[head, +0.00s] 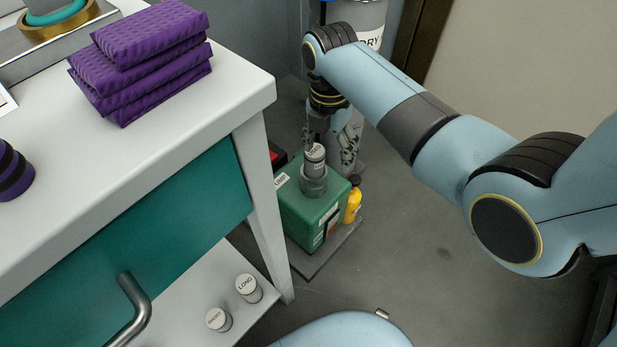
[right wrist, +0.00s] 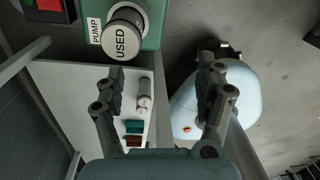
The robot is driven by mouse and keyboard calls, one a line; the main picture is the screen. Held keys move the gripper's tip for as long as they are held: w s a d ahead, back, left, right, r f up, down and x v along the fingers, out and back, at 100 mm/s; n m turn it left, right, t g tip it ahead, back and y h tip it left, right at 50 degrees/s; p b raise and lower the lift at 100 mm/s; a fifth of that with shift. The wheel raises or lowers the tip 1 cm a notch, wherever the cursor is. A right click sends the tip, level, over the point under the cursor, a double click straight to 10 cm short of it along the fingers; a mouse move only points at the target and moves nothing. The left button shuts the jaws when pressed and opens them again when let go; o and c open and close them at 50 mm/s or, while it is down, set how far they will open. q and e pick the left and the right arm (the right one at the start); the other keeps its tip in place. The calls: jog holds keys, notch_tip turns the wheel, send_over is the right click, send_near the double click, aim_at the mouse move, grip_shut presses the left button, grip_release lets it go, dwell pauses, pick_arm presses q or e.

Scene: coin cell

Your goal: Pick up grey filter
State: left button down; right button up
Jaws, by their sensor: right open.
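A grey cylindrical filter (head: 315,158) with a light label stands upright in a grey socket on top of the green pump box (head: 300,215). In the right wrist view the filter (right wrist: 122,38) shows its round end reading "USED", beside a "PUMP" label. My right gripper (head: 331,145) is open and empty, close beside the filter in the head view. In the right wrist view its spread fingers (right wrist: 162,68) point toward the box side, and the filter lies up and left of the gap between them. My left gripper is out of view.
Two labelled grey canisters, one reading "LONG" (head: 249,288), stand on a low shelf (head: 185,310). A yellow bottle (head: 353,205) is beside the box. The white bench (head: 240,85) with purple packs (head: 150,50) is close on the left. The floor (head: 430,260) on the right is clear.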

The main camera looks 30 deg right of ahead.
aim_at(317, 152)
jog(key=w, duration=0.1)
jog(key=w+r, duration=0.1)
jog(key=w, duration=0.1)
jog(key=shift+a+t, duration=0.15)
jog(key=shift+t, duration=0.15)
jog(key=shift+w+b, duration=0.3)
jog(key=shift+b, duration=0.1)
notch_tip(317, 152, down, 2)
jog(key=shift+f+b, duration=0.2)
jog(key=shift+b, duration=0.5)
notch_tip(317, 152, down, 2)
jog(key=shift+w+f+b, duration=0.15)
jog(key=shift+f+b, duration=0.05)
jog(key=shift+b, duration=0.35)
jog(key=shift+f, duration=0.4)
jog(key=f+b, duration=0.2)
jog(key=f, duration=0.1)
jog(key=f+b, duration=0.1)
jog(key=shift+w+f+b, duration=0.3)
jog(key=shift+w+b, duration=0.05)
jog(key=shift+b, duration=0.05)
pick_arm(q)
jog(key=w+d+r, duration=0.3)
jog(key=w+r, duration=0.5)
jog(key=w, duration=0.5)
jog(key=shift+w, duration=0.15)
